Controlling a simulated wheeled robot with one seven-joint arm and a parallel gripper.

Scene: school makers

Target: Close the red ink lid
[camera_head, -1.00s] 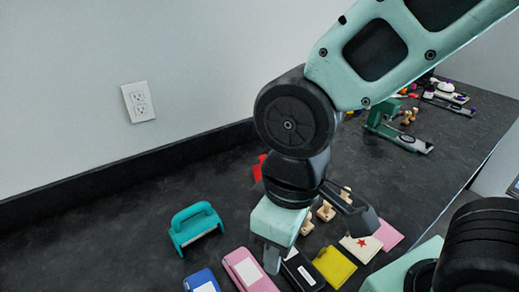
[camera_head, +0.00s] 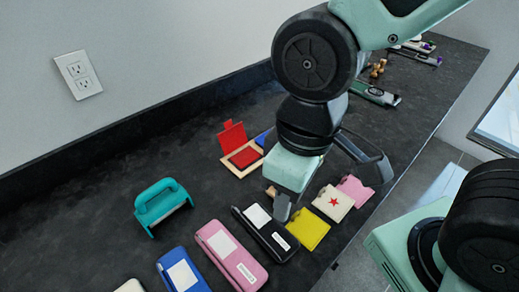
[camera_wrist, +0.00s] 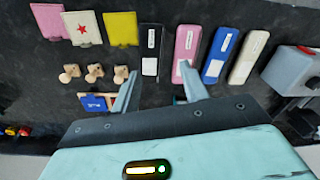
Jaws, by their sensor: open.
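The red ink lid (camera_head: 232,137) stands raised at the back of the red ink pad (camera_head: 244,157), which lies in a light wooden tray in the head view. The lid is open. My gripper (camera_head: 282,207) is to the right and in front of the pad, above the stamps and near the black case, apart from the lid. The wrist view shows my gripper (camera_wrist: 159,82) with its two fingers spread and nothing held between them.
A blue ink pad (camera_wrist: 93,102) sits beside the red one, partly hidden by my arm in the head view. A teal handled tool (camera_head: 162,205) stands at left. Pink (camera_head: 231,255), blue (camera_head: 180,270) and black cases (camera_head: 265,232) line the front. Wooden stamps (camera_wrist: 94,72) stand near the pads.

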